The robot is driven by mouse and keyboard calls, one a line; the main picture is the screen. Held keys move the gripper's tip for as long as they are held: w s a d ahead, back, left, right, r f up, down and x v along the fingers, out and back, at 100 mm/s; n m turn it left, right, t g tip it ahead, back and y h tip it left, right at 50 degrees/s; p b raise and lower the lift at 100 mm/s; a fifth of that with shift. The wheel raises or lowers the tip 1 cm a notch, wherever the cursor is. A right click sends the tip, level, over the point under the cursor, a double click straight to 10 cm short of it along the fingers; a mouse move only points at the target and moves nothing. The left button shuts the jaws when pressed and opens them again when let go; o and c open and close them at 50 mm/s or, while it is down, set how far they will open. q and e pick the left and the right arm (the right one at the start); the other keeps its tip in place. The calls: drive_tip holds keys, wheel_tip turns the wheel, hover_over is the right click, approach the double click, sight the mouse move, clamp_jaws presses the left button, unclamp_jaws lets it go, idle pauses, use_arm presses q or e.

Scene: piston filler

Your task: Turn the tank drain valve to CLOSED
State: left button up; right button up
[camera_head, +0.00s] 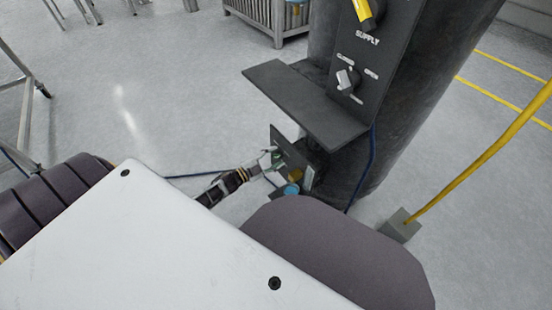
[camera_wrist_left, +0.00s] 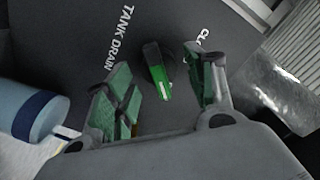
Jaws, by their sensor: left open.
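Lettering starting "CL" shows near the right finger, which hides the rest. My left gripper (camera_wrist_left: 161,65) is open, with one green-padded finger on each side of the handle. The handle looks apart from both pads. In the head view my left gripper (camera_head: 273,158) is at the low panel (camera_head: 284,143) on the dark column, where the handle is hard to make out. My right gripper is not in view.
Above the low panel, a dark shelf (camera_head: 305,100) juts out. Higher are a white knob (camera_head: 346,80) marked CLOSED and OPEN and a yellow SUPPLY handle (camera_head: 365,14). A blue cylinder (camera_wrist_left: 30,110) is left of the gripper. A yellow post (camera_head: 470,165) stands at right.

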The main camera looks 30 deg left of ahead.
use_arm(q)
drive_tip(key=shift+w+d, duration=0.2)
drive_tip(key=shift+w, duration=0.35)
drive_tip(key=c, duration=1)
